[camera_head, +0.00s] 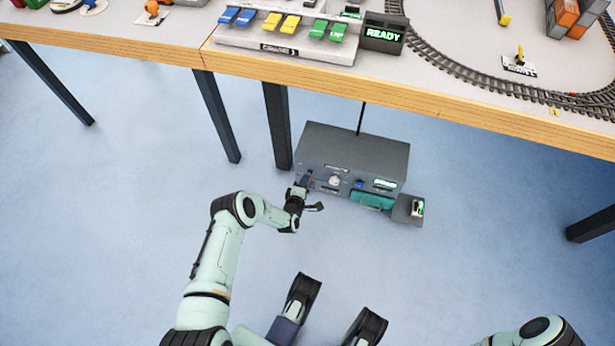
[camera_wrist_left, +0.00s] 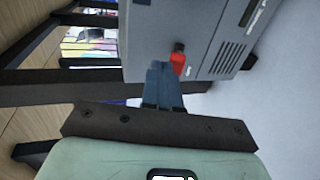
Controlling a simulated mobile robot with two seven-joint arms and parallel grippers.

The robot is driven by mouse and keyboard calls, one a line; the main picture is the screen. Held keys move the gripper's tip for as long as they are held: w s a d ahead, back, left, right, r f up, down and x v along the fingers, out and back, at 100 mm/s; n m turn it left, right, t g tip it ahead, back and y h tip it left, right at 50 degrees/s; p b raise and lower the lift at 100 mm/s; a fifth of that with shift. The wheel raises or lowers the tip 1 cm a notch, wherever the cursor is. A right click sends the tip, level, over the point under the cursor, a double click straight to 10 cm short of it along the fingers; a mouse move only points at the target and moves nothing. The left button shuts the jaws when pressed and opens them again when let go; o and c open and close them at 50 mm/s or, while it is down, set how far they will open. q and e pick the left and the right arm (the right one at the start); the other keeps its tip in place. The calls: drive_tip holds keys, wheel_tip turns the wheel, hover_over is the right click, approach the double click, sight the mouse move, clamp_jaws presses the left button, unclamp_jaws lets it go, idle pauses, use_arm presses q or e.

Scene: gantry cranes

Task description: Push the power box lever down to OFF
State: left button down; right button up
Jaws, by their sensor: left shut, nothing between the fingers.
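The grey power box (camera_head: 352,146) stands on the floor under the table. Its left end is by my left gripper (camera_head: 304,183). In the left wrist view, the box's grey face (camera_wrist_left: 195,30) fills the upper middle, and a red lever (camera_wrist_left: 179,63) with a black part above it sticks out of it. My left gripper (camera_wrist_left: 163,72) is shut and empty, its fingertips right beside the red lever. I cannot tell whether they touch it. The lever is partly hidden behind the fingers, and its ON or OFF marking cannot be read. My right gripper is out of view.
The table edge (camera_head: 440,101) runs above the box, with dark table legs (camera_head: 277,125) to its left. A small grey unit (camera_head: 408,209) joins the box's right side. A green-lit display (camera_head: 385,184) is on the box front. The blue floor (camera_head: 140,220) is clear around.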

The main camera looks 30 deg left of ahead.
use_arm(q)
drive_tip(key=shift+w, duration=0.15)
idle(0.4)
drive_tip(key=shift+w+a, duration=0.15)
drive_tip(key=shift+w, duration=0.4)
drive_tip(key=shift+s+f, duration=0.1)
drive_tip(key=shift+f, duration=0.05)
